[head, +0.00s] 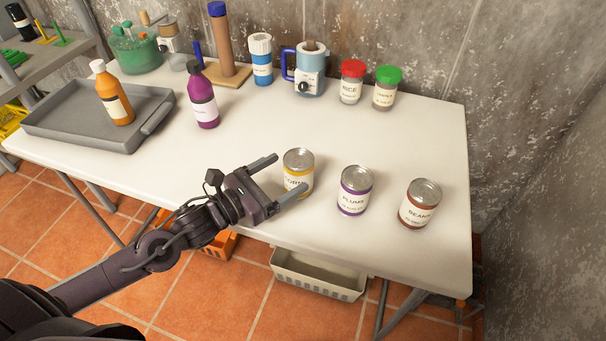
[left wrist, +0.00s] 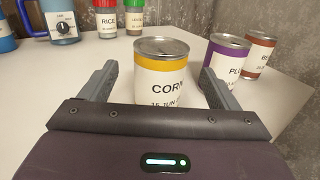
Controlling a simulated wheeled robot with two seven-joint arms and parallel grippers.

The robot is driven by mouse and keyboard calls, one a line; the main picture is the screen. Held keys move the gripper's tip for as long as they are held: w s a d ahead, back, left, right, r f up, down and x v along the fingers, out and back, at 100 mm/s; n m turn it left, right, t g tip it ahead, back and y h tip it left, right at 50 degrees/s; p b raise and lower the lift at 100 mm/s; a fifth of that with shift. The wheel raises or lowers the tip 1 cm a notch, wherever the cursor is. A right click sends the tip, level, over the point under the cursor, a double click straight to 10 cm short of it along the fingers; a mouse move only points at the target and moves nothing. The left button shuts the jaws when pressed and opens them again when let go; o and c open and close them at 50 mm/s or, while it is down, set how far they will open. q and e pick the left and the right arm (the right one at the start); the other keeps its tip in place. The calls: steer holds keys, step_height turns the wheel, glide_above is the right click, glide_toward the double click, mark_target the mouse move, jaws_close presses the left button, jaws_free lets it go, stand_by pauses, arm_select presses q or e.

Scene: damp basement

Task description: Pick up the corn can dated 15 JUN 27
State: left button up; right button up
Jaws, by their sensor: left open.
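The corn can (head: 298,172) stands upright on the white table, with a yellow band and a white label. In the left wrist view the corn can (left wrist: 161,75) reads "CORN" and a partly hidden date beginning "15 JUN"; the year does not show. My left gripper (head: 291,175) is open, with one finger on each side of the can. In the left wrist view the fingers (left wrist: 158,88) stand apart from the can's sides, and the gripper body hides its lower front. My right gripper is not in view.
A plums can (head: 355,190) and a beans can (head: 420,204) stand to the right on the table (head: 250,133). A purple bottle (head: 203,97), a grey tray (head: 75,133) and several containers stand farther back. The table's middle is clear.

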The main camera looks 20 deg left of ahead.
mark_target(306, 161)
arm_select(q)
steer(key=shift+w+d, duration=0.45)
steer(key=shift+w, duration=0.15)
steer(key=x, duration=0.4)
steer(key=shift+r+p, duration=0.3)
steer(key=shift+p, duration=0.1)
steer(key=shift+w+d+f, duration=0.2)
steer(key=shift+w+d, duration=0.1)
steer(key=shift+w, duration=0.2)
steer(key=shift+r, duration=0.1)
steer(key=c, duration=1.3)
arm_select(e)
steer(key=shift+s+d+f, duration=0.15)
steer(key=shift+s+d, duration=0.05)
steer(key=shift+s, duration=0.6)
